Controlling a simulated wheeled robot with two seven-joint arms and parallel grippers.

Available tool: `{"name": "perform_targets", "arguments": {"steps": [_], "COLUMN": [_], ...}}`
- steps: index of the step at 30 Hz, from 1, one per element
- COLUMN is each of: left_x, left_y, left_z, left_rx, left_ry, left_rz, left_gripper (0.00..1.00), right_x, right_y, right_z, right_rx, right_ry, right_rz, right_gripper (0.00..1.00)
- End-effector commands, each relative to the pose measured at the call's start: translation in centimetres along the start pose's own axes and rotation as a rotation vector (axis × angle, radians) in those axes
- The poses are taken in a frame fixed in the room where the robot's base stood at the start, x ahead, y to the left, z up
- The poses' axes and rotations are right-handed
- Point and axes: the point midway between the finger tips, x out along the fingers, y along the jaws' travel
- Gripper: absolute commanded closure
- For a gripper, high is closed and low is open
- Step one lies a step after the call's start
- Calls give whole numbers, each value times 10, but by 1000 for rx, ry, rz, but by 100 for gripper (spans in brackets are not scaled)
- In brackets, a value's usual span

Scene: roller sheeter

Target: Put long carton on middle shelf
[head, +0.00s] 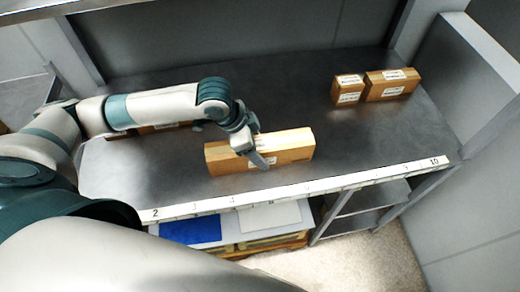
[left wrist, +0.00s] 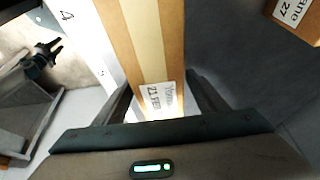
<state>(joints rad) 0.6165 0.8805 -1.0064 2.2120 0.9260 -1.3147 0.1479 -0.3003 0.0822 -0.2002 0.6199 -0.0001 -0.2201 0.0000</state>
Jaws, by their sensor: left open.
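The long carton (head: 288,149) is a brown box with a white label, lying on the grey metal shelf (head: 310,105) near its numbered front edge. Whether the fingers touch the carton cannot be told. My right gripper is not in view.
Two small brown cartons, one (head: 348,90) beside the other (head: 391,85), stand at the back right of the shelf. Another carton (head: 160,128) is partly hidden behind my left arm. A numbered strip (head: 300,192) marks the front edge. Blue (head: 190,231) and white panels lie below.

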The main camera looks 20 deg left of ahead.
Motion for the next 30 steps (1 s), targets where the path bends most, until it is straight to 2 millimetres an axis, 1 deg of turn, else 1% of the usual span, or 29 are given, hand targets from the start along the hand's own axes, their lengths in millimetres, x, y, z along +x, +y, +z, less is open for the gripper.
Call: {"name": "perform_targets", "arguments": {"steps": [5, 15, 18, 21, 24, 30], "left_x": [-24, -84, -96, -105, -109, -111], "left_y": [0, 0, 0, 0, 0, 0], "left_z": [0, 0, 0, 0, 0, 0], "left_rx": [2, 2, 2, 0, 0, 0], "left_ry": [2, 1, 2, 0, 0, 0], "left_rz": [-3, -4, -2, -2, 0, 0], "left_gripper": [35, 35, 35, 35, 35, 35], "right_x": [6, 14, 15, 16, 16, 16], "right_y": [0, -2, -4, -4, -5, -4], "right_z": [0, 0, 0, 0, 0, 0], "right_rx": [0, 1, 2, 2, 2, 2], "right_ry": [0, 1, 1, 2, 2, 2], "right_rz": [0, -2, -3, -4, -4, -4], "right_gripper": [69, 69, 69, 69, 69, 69]}}
